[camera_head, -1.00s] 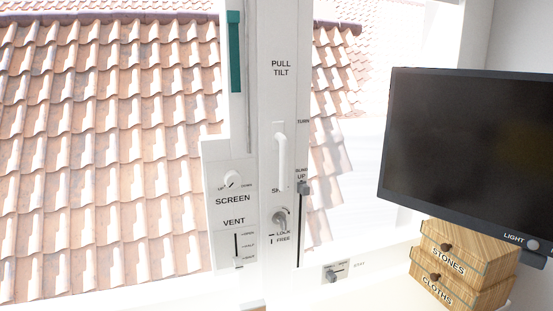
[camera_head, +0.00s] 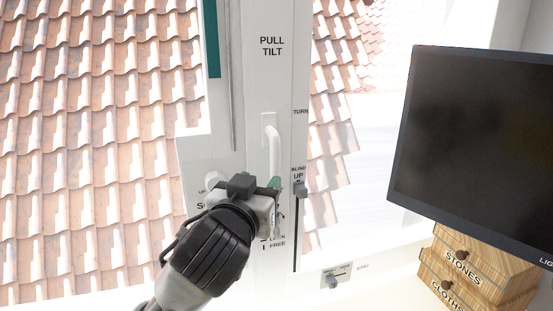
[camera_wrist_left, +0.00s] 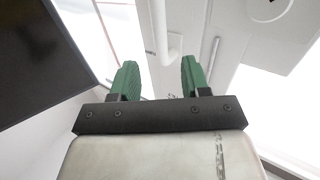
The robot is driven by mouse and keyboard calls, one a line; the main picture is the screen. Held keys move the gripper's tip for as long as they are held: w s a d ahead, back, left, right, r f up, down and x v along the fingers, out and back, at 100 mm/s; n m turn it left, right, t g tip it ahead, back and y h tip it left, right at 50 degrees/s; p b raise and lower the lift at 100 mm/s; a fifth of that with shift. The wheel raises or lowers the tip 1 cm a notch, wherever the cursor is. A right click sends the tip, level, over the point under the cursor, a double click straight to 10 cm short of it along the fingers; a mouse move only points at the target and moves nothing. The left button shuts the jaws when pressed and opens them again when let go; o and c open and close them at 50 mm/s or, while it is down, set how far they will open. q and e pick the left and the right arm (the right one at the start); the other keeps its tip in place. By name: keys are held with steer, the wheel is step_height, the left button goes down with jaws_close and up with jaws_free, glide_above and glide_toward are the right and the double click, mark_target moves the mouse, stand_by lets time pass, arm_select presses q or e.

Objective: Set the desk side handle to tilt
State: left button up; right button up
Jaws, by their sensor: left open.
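The white desk-side handle (camera_head: 273,150) is upright on the white window post, below the words PULL TILT (camera_head: 272,46). Its lower part is hidden behind my left gripper (camera_head: 264,180). My left gripper is open, with green fingers at the handle's lower end. In the left wrist view the handle (camera_wrist_left: 160,30) lines up with the gap between the two fingers (camera_wrist_left: 158,66). I see no clear contact, and I cannot tell whether the handle is inside the gap. My right gripper is not in view.
A grey blind slider (camera_head: 300,188) is close on the right of the gripper. The dark monitor (camera_head: 475,150) and wooden drawers (camera_head: 475,265) are farther right. A small stay lever (camera_head: 333,281) is below. The SCREEN knob (camera_head: 212,180) is partly hidden at left.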

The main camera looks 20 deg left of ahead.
mark_target(273, 166)
arm_select(q)
steer(key=w+p, duration=0.1)
steer(key=w, duration=0.2)
steer(key=shift+w+r, duration=0.1)
steer(key=shift+w, duration=0.1)
steer(key=w+p, duration=0.1)
steer(key=w, duration=0.5)
steer(key=shift+w+f+p, duration=0.1)
steer(key=shift+f+p, duration=0.1)
steer(key=shift+p, duration=0.2)
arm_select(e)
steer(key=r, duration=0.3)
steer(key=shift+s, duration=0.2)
arm_select(q)
jaws_close()
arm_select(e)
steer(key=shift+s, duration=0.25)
